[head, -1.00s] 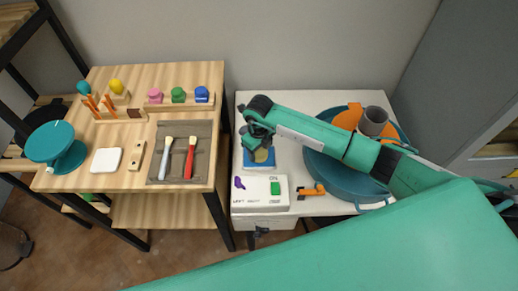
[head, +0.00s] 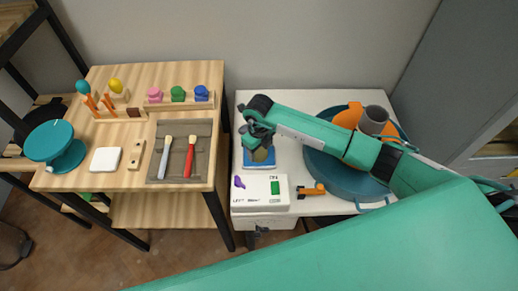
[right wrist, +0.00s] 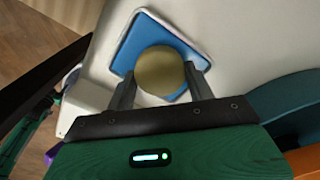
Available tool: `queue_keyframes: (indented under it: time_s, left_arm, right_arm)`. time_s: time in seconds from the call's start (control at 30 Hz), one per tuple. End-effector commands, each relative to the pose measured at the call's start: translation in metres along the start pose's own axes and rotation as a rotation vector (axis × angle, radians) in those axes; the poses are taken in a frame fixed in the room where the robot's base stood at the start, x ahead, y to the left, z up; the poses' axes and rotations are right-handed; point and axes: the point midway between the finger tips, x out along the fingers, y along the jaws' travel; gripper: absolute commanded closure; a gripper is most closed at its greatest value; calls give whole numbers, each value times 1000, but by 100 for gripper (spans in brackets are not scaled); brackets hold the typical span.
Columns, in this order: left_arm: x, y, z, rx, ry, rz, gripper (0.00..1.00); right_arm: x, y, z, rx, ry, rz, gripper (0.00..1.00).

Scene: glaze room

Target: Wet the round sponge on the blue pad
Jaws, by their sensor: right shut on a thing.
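The round sponge (right wrist: 160,70) is yellowish-brown and shows in the right wrist view between the two fingers of my right gripper (right wrist: 160,88). My right gripper is shut on it. The blue pad (right wrist: 133,45) with a pale rim lies directly under the sponge; whether the sponge touches it I cannot tell. In the head view my right gripper (head: 258,148) is over the blue pad (head: 260,165) on the white table (head: 300,97), and the sponge (head: 262,154) is partly hidden by it. My left gripper is not in view.
A white box (head: 261,190) with a green button and a purple knob stands in front of the pad. A teal basin (head: 345,180) with an orange item and grey cup (head: 373,120) is to the right. A wooden table (head: 135,75) with tools is to the left.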

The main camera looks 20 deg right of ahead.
Motion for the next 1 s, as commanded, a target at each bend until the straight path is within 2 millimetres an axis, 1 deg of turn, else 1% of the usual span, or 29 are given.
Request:
queue_keyframes:
  time_s: [0.47, 0.57, 1.0]
  left_arm:
    - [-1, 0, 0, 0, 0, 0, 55]
    - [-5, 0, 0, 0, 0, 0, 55]
    - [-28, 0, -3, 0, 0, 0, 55]
  right_arm:
    - [0, 0, -1, 0, 2, 0, 65]
    - [-5, 0, -1, 0, 2, 0, 65]
    - [-42, 0, 0, -2, 1, 0, 65]
